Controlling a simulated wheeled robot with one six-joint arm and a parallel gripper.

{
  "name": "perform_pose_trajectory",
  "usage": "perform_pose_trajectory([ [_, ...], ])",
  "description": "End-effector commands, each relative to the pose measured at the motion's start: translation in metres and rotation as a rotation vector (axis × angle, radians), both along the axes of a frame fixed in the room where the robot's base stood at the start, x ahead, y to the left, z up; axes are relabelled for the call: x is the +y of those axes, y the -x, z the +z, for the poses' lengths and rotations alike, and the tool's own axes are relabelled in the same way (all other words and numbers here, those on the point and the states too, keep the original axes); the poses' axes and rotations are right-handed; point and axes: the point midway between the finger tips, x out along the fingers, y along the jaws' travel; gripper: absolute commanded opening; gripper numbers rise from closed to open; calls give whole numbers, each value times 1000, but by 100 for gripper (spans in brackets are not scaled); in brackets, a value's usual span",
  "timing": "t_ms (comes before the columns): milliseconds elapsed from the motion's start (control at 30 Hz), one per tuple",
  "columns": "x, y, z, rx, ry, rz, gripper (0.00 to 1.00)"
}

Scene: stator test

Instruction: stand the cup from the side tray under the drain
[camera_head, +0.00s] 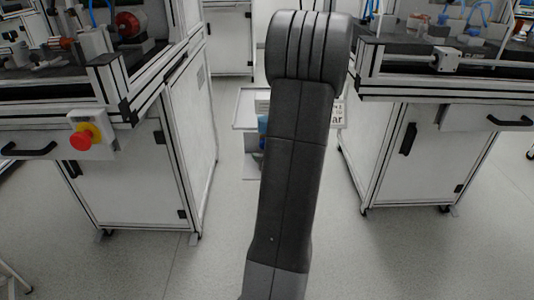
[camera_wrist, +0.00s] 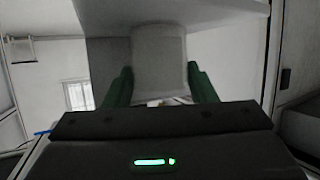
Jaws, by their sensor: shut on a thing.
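My gripper (camera_wrist: 159,76) shows in the wrist view with its two green fingers on either side of a pale grey-white cup (camera_wrist: 158,52). It is shut on the cup, which looks upright in the picture. The top of the cup meets or is overlapped by a broad pale panel (camera_wrist: 215,14); I cannot tell whether they touch. The gripper and cup do not show in the head view, where my dark arm fills the middle. I cannot make out the drain or the side tray for sure in either view.
A white workbench with a red stop button (camera_head: 81,140) stands at left, and another white bench (camera_head: 440,150) at right. A small white cart (camera_head: 245,112) with blue items is partly hidden behind my arm.

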Motion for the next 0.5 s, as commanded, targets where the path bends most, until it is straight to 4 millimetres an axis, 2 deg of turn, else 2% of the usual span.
perform_pose_trajectory([
  [167,0,0,-3,1,-1,1,26],
  [200,0,0,-3,0,0,1,55],
  [300,0,0,-3,0,0,0,73],
  [500,0,0,-3,0,0,0,73],
])
